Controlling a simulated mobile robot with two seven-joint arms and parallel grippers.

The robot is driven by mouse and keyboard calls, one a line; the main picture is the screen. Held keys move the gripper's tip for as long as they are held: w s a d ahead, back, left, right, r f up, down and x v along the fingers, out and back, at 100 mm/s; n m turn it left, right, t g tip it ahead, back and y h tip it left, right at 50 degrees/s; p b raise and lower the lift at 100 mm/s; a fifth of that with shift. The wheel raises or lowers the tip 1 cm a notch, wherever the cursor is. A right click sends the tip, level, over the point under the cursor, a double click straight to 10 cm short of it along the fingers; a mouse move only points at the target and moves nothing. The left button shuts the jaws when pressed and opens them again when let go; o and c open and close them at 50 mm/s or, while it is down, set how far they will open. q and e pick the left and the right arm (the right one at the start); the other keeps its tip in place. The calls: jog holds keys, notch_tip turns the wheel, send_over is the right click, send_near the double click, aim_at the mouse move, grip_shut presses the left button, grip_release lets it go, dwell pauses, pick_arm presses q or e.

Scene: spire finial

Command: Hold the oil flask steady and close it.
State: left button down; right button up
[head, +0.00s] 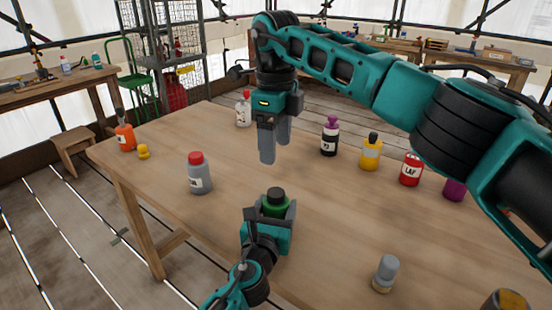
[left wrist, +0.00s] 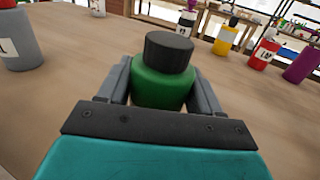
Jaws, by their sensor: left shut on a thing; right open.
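The oil flask appears to be the green bottle (head: 275,208), upright on the table with a dark cap (head: 276,193) on its top. In the left wrist view the green body (left wrist: 163,85) stands between my fingers, with the black cap (left wrist: 169,52) above it. I cannot tell whether the cap is tight. My left gripper (head: 277,212) is shut around the flask's body from the near side. My right gripper (head: 275,150) points down, open and empty, above and beyond the cap, apart from it. The flask's lower part is hidden by my left gripper.
On the wooden table (head: 330,225) stand a grey bottle with a red cap (head: 199,174), an orange bottle (head: 125,137), a yellow piece (head: 143,152), a white bottle (head: 243,110), black (head: 329,138), yellow (head: 370,152) and red (head: 411,170) bottles, and a grey-capped jar (head: 385,273).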

jog(key=shift+r, duration=0.3)
pick_arm(q)
jog(key=shift+c, duration=0.5)
grip_release()
jog(key=p+v, duration=0.1)
jog(key=v, duration=1.2)
pick_arm(e)
jog(key=shift+r, duration=0.6)
pick_arm(q)
jog(key=shift+d, duration=0.1)
jog(key=shift+f, duration=0.1)
pick_arm(e)
jog(key=shift+s, duration=0.1)
